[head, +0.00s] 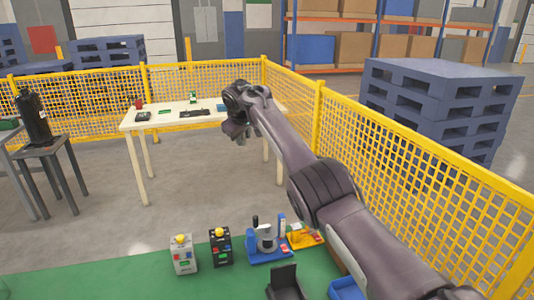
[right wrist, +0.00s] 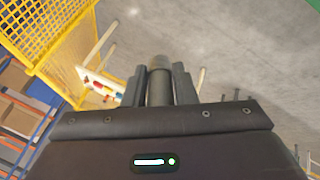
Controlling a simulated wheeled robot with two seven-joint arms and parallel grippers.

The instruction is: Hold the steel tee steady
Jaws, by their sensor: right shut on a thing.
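My right gripper (head: 236,131) is held up at the end of its raised arm, in front of the pale table in the head view. In the right wrist view its two dark fingers are shut on a grey cylindrical metal piece (right wrist: 160,84), which looks like part of the steel tee. The piece sticks out a little past the fingertips. Its other parts are hidden by the gripper body, so I cannot make out its tee shape. In the head view the piece is too small to tell from the gripper. My left gripper is not in view.
A pale table (head: 165,121) with small items stands behind the gripper. Yellow mesh fencing (head: 400,170) runs along the right and back. A green mat (head: 130,275) below holds a blue stand (head: 268,255) and button boxes (head: 183,258). A black cylinder (head: 33,120) stands on a dark stool.

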